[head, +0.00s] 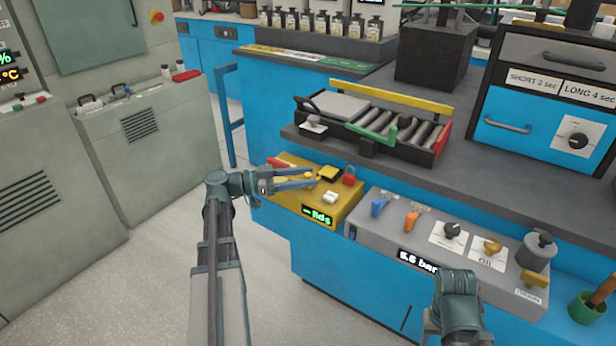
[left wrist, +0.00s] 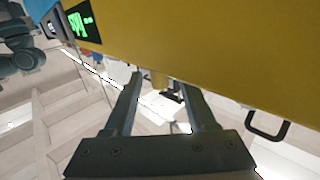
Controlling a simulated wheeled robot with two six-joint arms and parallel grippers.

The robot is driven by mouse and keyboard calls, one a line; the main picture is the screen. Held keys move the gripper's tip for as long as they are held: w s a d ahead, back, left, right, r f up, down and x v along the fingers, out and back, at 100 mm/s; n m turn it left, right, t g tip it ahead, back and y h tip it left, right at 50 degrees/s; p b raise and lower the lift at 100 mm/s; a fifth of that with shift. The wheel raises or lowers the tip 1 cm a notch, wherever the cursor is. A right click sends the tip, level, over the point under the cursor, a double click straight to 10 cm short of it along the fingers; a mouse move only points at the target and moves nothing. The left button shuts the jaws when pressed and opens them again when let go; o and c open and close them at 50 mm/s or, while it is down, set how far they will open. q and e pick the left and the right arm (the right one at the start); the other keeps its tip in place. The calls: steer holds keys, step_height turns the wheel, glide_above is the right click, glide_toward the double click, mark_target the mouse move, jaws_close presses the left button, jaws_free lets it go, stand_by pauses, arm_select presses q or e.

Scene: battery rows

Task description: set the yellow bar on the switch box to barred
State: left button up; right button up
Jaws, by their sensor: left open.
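The yellow switch box (head: 345,207) is at the bench's front edge in the head view, with a green-lit display (head: 317,217), a white switch (head: 331,197) and a red knob (head: 349,177) on top. A small yellow piece (head: 328,172), perhaps the bar, sits near the red knob; its setting cannot be read. My left gripper (head: 315,179) is open, coming in from the left over the box. In the left wrist view, the box's yellow face (left wrist: 210,50) fills the top, and a small yellow stub (left wrist: 159,82) shows between the open fingers (left wrist: 160,95). Contact cannot be told.
A grey panel (head: 385,240) with coloured levers and knobs stands right of the box. A battery tray (head: 365,135) with a yellow rail lies behind it. My right arm is at the bottom right. The floor at left is clear.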

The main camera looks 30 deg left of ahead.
arm_select(q)
steer(key=shift+w+d, duration=0.35)
steer(key=shift+d, duration=0.05)
jaws_close()
stand_by(1.3)
